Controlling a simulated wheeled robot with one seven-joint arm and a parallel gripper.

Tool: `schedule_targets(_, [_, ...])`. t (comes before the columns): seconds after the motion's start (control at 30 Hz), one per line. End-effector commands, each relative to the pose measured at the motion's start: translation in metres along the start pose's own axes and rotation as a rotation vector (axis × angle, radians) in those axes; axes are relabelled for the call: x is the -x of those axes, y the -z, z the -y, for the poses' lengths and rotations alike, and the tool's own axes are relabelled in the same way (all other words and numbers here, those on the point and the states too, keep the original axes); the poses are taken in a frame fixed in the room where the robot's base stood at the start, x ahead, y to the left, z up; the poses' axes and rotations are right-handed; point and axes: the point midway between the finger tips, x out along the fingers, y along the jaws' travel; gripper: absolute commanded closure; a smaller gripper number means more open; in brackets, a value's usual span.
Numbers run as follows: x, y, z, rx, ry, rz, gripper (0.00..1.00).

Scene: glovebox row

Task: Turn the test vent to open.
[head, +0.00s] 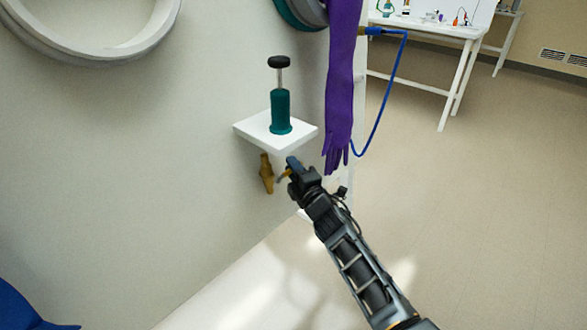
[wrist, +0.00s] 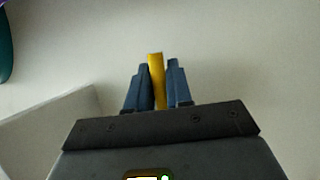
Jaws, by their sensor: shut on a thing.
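The test vent appears to be the brass valve body (head: 266,173) on the pale wall, just under a small white shelf. A yellow lever (wrist: 156,80) stands between my two blue fingertips in the wrist view. My gripper (head: 290,168) is at the right of the valve body in the head view, shut on this lever. In the head view my fingers hide much of the lever. The lever's joint with the valve is not clear in either view.
The white shelf (head: 258,131) with a teal pump-like cylinder (head: 280,110) is right above my gripper. A purple glove (head: 339,90) hangs close on the right, with a blue hose (head: 386,105) beyond it. The floor (head: 490,190) to the right is clear.

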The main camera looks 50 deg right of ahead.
Motion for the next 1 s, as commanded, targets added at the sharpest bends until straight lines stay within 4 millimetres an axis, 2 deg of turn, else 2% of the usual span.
schedule_targets(0.27, [0.0, -0.002, 0.0, 0.023, -0.008, -0.002, 1.0])
schedule_targets(0.47, [-0.001, -0.007, -0.005, 0.104, -0.042, -0.014, 1.0])
schedule_targets(0.67, [-0.002, -0.011, -0.014, 0.248, -0.102, -0.039, 1.0])
schedule_targets(1.0, [-0.002, -0.003, -0.031, 0.542, -0.219, -0.101, 1.0])
